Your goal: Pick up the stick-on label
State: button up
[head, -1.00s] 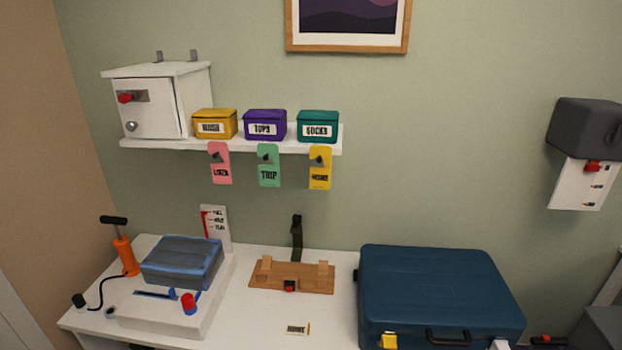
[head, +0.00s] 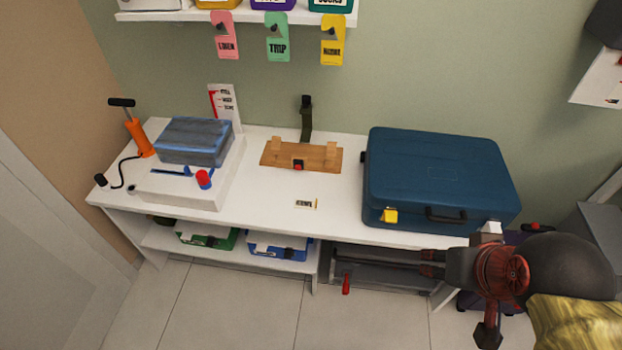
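The stick-on label (head: 306,204) is a small pale rectangle with dark print and a yellowish strip at its right end. It lies flat on the white tabletop, near the front edge, left of the blue suitcase. My gripper (head: 426,263) is at the lower right in the head view, in front of the table and below its top. It is apart from the label, to its right. Its fingers blend into the dark area under the table, so their opening cannot be made out.
The blue suitcase (head: 440,175) stands right of the label. A wooden stand (head: 300,156) is behind it. A white device (head: 190,188) with a grey-blue block and an orange pump (head: 139,138) are at the left. Bare tabletop surrounds the label. Coloured bins sit on the shelf below.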

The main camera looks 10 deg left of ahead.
aim_at(298, 203)
jog(key=i+l+u, duration=0.15)
jog(key=i+u, duration=0.2)
jog(key=i+l+u, duration=0.25)
jog(key=i+u, duration=0.15)
jog(key=i+l+u, duration=0.35)
